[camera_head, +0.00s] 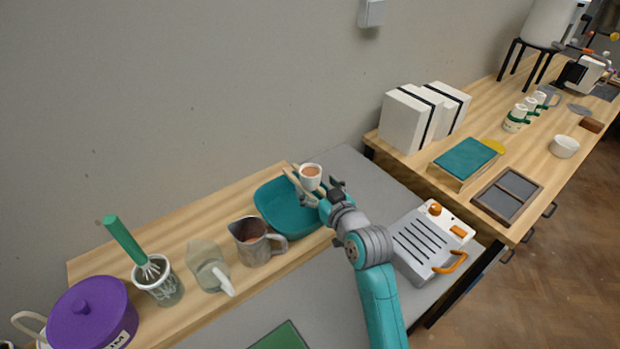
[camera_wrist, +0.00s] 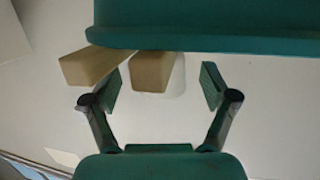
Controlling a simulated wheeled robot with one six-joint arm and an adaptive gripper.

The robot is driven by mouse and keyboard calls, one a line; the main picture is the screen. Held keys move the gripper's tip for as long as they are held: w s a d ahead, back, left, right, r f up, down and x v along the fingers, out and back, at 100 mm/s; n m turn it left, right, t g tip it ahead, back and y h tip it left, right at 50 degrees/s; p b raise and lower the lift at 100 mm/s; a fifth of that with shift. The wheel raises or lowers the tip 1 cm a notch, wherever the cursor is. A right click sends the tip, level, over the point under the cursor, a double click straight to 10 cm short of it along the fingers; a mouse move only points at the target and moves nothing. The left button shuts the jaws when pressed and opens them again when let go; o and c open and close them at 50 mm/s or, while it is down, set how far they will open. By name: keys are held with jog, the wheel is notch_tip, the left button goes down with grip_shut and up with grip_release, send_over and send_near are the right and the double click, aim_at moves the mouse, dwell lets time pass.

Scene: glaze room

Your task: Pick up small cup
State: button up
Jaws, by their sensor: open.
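A small white cup (camera_head: 311,178) with brown contents shows in the head view, just beyond the end of my arm and by the right rim of a teal basin (camera_head: 268,215). My gripper (camera_head: 312,194) is right at the cup in this view; whether it touches cannot be told. In the wrist view my gripper (camera_wrist: 160,88) is open, with its two fingers well apart. A pale rounded shape there, probably the cup (camera_wrist: 178,88), sits between the fingers, mostly hidden behind a wooden end (camera_wrist: 150,72).
Another wooden end (camera_wrist: 88,66) lies near the left finger; the basin's edge (camera_wrist: 200,38) crosses the top of the wrist view. A metal pitcher (camera_head: 255,243) stands left of the basin. A white slotted machine (camera_head: 425,240) is right of my arm. Grey worktop lies bare behind the arm.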

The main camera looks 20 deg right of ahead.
aim_at(315, 183)
jog(key=shift+x, duration=2)
jog(key=shift+s+a, duration=0.1)
jog(key=c, duration=1.4)
jog(key=shift+s+r, duration=0.1)
jog(key=shift+r, duration=0.2)
jog(key=shift+s+r, duration=0.1)
jog(key=shift+r, duration=3.25)
jog(key=shift+s+d+f, duration=0.1)
jog(key=shift+s+d, duration=0.1)
jog(key=shift+s, duration=0.15)
jog(key=s+d, duration=0.3)
jog(key=s, duration=0.5)
jog(key=s+d, duration=0.2)
jog(key=s, duration=0.7)
jog(key=shift+s+d, duration=0.35)
jog(key=shift+s, duration=0.1)
